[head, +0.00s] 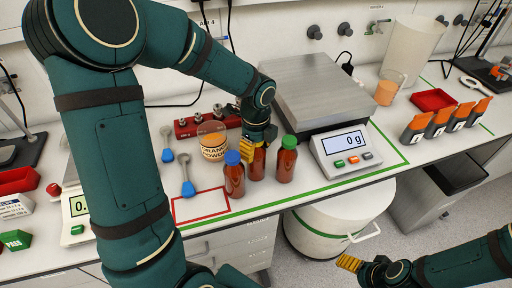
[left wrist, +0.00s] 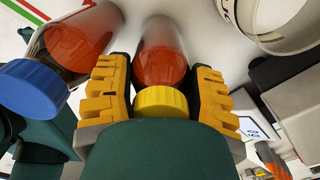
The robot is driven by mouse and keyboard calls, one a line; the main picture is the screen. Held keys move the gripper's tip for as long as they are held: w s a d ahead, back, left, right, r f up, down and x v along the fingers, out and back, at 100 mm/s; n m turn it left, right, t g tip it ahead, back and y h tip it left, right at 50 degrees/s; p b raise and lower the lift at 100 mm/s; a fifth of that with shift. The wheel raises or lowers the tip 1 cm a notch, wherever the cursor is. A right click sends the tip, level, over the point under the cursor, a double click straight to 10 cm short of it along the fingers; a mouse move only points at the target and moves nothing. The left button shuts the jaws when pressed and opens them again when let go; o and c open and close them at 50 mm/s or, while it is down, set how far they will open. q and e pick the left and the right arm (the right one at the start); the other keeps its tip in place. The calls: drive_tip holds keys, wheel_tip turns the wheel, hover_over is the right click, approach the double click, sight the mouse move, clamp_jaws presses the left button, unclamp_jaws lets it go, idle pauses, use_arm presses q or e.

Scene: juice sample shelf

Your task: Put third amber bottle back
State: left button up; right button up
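Three amber bottles stand close together near the bench's front edge in the head view: one with a blue cap (head: 234,180), one with a green cap (head: 286,165), and between them a yellow-capped bottle (head: 257,164). My left gripper (head: 256,142) is at the middle bottle from above and behind. The blue-capped bottle (left wrist: 75,45) is just beside the fingers there. I cannot tell whether the held bottle touches the bench. My right gripper (head: 349,263) is low, away from the bottles; its opening is unclear.
A red-outlined rectangle (head: 201,219) lies bare left of the bottles. A scale (head: 346,150) reading 0 g stands at right. A white drum (head: 330,215) is below the bench edge.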

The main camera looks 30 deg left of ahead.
use_arm(q)
drive_tip(key=shift+o, duration=0.4)
drive_tip(key=shift+r, duration=0.15)
wheel_tip(320, 180, up, 12)
drive_tip(key=shift+p, duration=1.2)
